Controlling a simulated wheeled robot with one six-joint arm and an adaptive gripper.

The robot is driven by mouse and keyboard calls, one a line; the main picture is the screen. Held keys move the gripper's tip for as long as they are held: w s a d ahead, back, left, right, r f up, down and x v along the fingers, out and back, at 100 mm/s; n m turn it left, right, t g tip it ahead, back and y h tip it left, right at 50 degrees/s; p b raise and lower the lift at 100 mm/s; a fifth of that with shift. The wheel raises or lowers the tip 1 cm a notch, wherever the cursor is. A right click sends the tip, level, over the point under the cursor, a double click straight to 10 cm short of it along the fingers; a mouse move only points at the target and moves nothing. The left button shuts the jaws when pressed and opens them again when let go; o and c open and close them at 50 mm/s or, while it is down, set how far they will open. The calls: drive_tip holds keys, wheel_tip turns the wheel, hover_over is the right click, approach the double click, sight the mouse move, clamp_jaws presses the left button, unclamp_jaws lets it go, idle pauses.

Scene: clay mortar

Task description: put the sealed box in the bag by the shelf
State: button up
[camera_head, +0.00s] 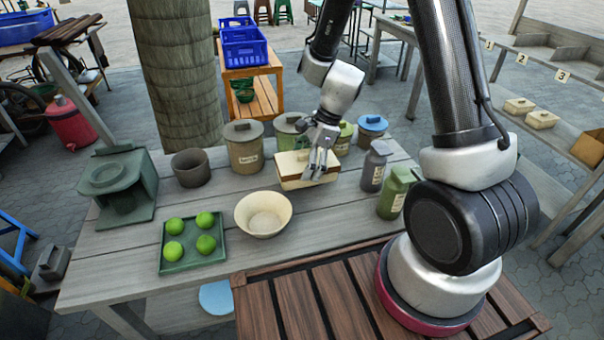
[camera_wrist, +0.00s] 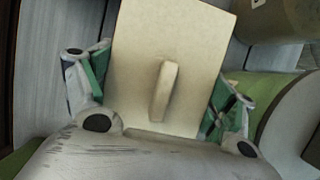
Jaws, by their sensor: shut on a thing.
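In the wrist view the fingers of my gripper (camera_wrist: 160,88) flank the cream lid (camera_wrist: 136,55). I cannot tell whether the box touches the table. The numbered shelf (camera_head: 522,58) stands at the right, with two similar lidded boxes (camera_head: 519,105) on it. A tan, open-looking thing (camera_head: 590,150) with green at its top is at the right edge; I cannot tell whether it is the bag.
Lidded canisters (camera_head: 244,155) stand close behind the box, and a grey bottle (camera_head: 375,168) and green bottle (camera_head: 391,197) stand to its right. A cream bowl (camera_head: 263,232) and a green tray (camera_head: 168,262) of limes are in front and left. The table's front right is bare.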

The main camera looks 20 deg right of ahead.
drive_tip(key=shift+f, duration=1.85)
drive_tip(key=shift+f, duration=0.1)
drive_tip(key=o, duration=0.9)
drive_tip(key=shift+o, duration=0.2)
